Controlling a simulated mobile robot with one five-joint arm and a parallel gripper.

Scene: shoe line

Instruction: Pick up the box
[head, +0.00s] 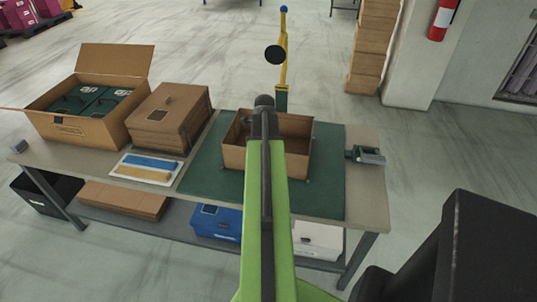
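An open, brown cardboard box (297,163) stands upright on the green mat (210,163) at the middle of the table. My green arm link passes in front of it and hides its middle. The visible part of its inside looks empty. Other boxes are in view, and I cannot tell which one the task means. My gripper cannot be made out in the head view, so its distance to the box cannot be told.
A large open carton (75,128) with dark green boxes stands at left beside a closed brown box (168,118). A grey tool (367,155) lies at the right edge. Blue (217,222) and white (318,241) boxes are on the lower shelf. A yellow post (283,55) stands behind.

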